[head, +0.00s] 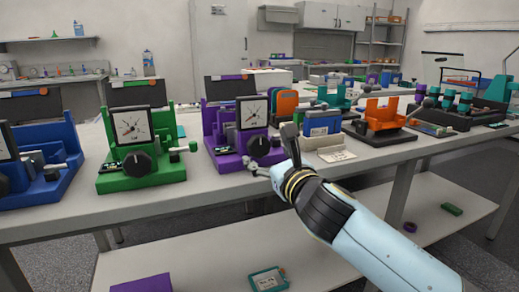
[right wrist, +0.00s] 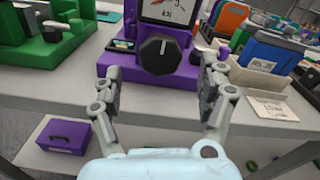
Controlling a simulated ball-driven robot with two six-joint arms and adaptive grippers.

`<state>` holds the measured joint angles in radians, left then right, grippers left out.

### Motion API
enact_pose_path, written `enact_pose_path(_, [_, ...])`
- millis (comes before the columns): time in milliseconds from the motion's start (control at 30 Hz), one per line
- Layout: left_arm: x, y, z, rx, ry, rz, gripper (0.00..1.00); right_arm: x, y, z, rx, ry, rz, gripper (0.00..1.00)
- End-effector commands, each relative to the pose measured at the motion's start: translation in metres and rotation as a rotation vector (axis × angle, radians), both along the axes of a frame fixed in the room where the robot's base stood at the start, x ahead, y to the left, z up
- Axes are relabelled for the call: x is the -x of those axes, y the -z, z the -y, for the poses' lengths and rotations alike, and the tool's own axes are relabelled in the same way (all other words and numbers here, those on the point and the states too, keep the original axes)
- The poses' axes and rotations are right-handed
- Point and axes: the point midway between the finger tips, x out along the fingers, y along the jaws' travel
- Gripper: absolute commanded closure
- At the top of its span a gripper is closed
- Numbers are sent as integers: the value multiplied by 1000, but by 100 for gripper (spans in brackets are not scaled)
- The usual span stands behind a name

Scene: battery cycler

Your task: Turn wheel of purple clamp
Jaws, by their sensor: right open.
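The purple clamp (head: 226,128) stands on the table, with a white-faced dial gauge (head: 252,112) and a black wheel (head: 258,146) on its front. In the right wrist view the black wheel (right wrist: 157,54) is at the upper middle, with the purple clamp body (right wrist: 113,63) behind it. My right gripper (head: 271,157) is at the front of the purple clamp, near the wheel. In the right wrist view its open fingers (right wrist: 161,88) stand left and right of the wheel, apart from it, with nothing between them. My left gripper does not show.
A green clamp (head: 140,180) stands to the left and a blue clamp (head: 60,140) farther left. A blue block in a beige holder (head: 330,143) and an orange stand (head: 384,115) are to the right. A shelf (head: 335,225) runs below the tabletop.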

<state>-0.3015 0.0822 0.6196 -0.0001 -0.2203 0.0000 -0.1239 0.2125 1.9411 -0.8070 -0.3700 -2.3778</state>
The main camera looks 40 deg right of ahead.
Motion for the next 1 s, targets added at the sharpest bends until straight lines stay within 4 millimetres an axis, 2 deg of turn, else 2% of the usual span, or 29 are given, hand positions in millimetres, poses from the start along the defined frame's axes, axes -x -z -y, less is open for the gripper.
enact_pose_path(100, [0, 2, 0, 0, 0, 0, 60, -22, 0, 5, 0, 1, 1, 24])
enact_pose_path(300, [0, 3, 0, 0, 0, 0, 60, -44, 1, 11, 0, 0, -1, 24])
enact_pose_path(633, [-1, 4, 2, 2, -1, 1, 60, -48, 1, 11, -1, 0, -2, 24])
enact_pose_path(1000, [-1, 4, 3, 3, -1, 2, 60, -47, 1, 11, -1, -1, -2, 72])
